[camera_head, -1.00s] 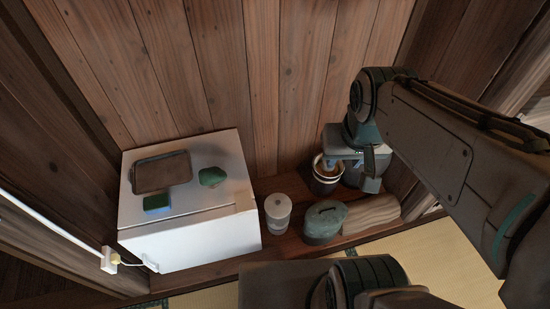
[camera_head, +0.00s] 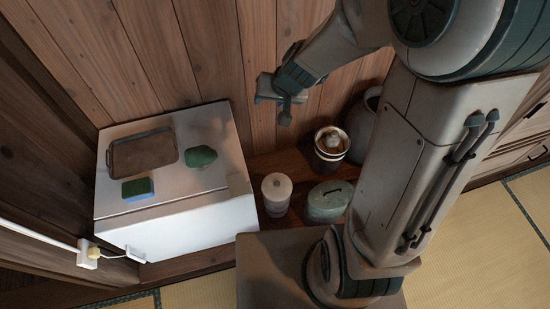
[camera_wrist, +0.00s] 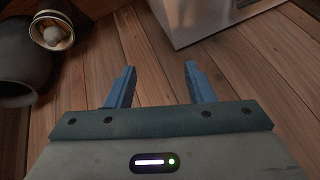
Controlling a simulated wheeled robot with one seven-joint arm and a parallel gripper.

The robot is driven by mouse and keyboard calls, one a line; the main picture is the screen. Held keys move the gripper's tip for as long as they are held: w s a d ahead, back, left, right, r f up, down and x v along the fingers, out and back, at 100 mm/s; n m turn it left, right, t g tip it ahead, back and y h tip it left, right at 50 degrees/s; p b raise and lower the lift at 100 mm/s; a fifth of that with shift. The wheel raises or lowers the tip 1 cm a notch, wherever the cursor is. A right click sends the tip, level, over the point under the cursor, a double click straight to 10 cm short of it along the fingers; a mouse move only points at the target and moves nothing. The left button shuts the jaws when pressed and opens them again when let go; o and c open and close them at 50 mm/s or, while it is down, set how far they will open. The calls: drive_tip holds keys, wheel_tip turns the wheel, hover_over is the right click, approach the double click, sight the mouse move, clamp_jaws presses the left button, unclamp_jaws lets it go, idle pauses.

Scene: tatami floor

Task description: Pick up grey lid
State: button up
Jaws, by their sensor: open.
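My gripper (camera_head: 274,103) is open and empty, raised in front of the plank wall, up and left of the containers. In the wrist view its blue fingers (camera_wrist: 160,70) are apart with only planks between them. I cannot tell for sure which piece is the grey lid. A pale grey canister (camera_head: 277,193) with a knobbed lid stands beside the white cabinet. A grey-green oval container (camera_head: 329,203) with a handled lid stands right of it. A dark pot with a pale rim (camera_head: 331,146) holds a rounded light piece; this pot also shows in the wrist view (camera_wrist: 52,30).
The white cabinet (camera_head: 185,235) bears a brown tray (camera_head: 143,152), a blue-green sponge (camera_head: 138,188) and a green lump (camera_head: 201,156). A large grey jar (camera_head: 363,125) stands behind my arm. A cord runs to a plug (camera_head: 92,253) at left. Tatami (camera_head: 480,250) lies clear at right.

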drive_tip(key=w+f+m+h+b, duration=0.1)
drive_tip(key=w+f+b, duration=0.15)
drive_tip(key=f, duration=0.65)
drive_tip(key=w+f+m+b, duration=0.1)
drive_tip(key=f+b, duration=0.2)
drive_tip(key=f, duration=0.6)
drive_tip(key=m+g+h+b, duration=0.2)
drive_tip(key=g+h+b, duration=0.1)
drive_tip(key=b, duration=0.3)
approach(277, 184)
drive_tip(key=shift+w+d+f+b, duration=0.1)
drive_tip(key=shift+w+f+b, duration=0.2)
drive_tip(key=shift+f+b, duration=1.2)
drive_tip(key=shift+w+d+f+b, duration=0.1)
drive_tip(key=shift+w+f+b, duration=0.2)
drive_tip(key=shift+f+b, duration=1.2)
drive_tip(key=shift+w+f+b, duration=0.25)
drive_tip(key=shift+f+b, duration=1)
drive_tip(key=shift+b, duration=0.4)
drive_tip(key=shift+r, duration=0.1)
clamp_jaws()
